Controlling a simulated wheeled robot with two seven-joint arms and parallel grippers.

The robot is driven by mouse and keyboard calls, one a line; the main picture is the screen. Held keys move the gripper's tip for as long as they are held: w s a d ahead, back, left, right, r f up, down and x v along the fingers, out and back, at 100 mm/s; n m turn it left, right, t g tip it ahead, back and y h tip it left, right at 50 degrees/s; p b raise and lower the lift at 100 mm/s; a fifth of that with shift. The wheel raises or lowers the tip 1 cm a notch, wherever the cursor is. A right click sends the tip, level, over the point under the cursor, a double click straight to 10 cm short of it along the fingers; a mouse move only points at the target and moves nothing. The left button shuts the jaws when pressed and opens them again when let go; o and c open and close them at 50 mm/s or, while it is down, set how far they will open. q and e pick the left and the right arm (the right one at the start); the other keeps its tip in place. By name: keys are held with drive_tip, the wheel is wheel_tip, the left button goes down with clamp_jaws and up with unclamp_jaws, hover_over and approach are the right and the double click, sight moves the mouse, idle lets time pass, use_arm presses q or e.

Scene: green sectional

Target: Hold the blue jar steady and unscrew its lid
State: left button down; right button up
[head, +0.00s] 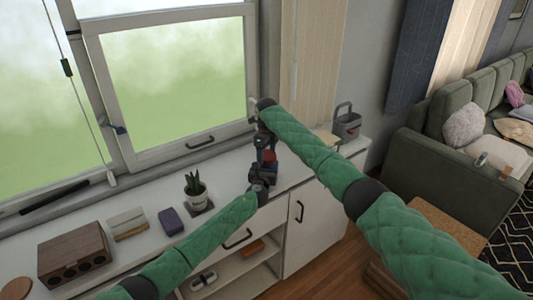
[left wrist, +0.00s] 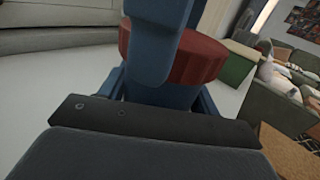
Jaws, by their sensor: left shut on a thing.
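A dark red round lid (left wrist: 200,58) shows in the left wrist view, just beyond my left gripper's black body. A small part of the same red lid (head: 270,156) shows in the head view between my two grippers. The blue jar's body cannot be told apart from the dark blue gripper parts around it. My left gripper (head: 264,172) is low over the white counter, shut on the jar below the lid. My right gripper (head: 266,143) points down from above at the lid. A blue finger crosses in front of the lid, and whether the right jaws are closed is hidden.
The white counter (head: 225,216) runs under the window. On it are a potted plant (head: 196,190), a purple box (head: 171,221), a wooden speaker box (head: 74,254) and, at the far right end, a grey caddy (head: 347,124). The window frame stands close behind the grippers.

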drive_tip(key=c, duration=0.6)
drive_tip(key=n, duration=1.3)
drive_tip(key=shift+w+d+n, duration=0.1)
drive_tip(key=shift+n, duration=0.3)
drive_tip(key=n, duration=0.4)
drive_tip(key=shift+r, duration=0.1)
drive_tip(key=n, duration=1)
drive_tip(key=shift+n, duration=0.4)
drive_tip(key=n, duration=0.5)
drive_tip(key=shift+n, duration=0.4)
use_arm(q)
drive_tip(key=shift+s, duration=0.1)
use_arm(e)
drive_tip(key=n, duration=0.6)
drive_tip(key=shift+r+n, duration=0.1)
drive_tip(key=shift+n, duration=0.3)
drive_tip(key=n, duration=0.5)
drive_tip(key=shift+n, duration=0.4)
drive_tip(key=n, duration=0.6)
drive_tip(key=shift+n, duration=0.3)
drive_tip(key=shift+r, duration=0.4)
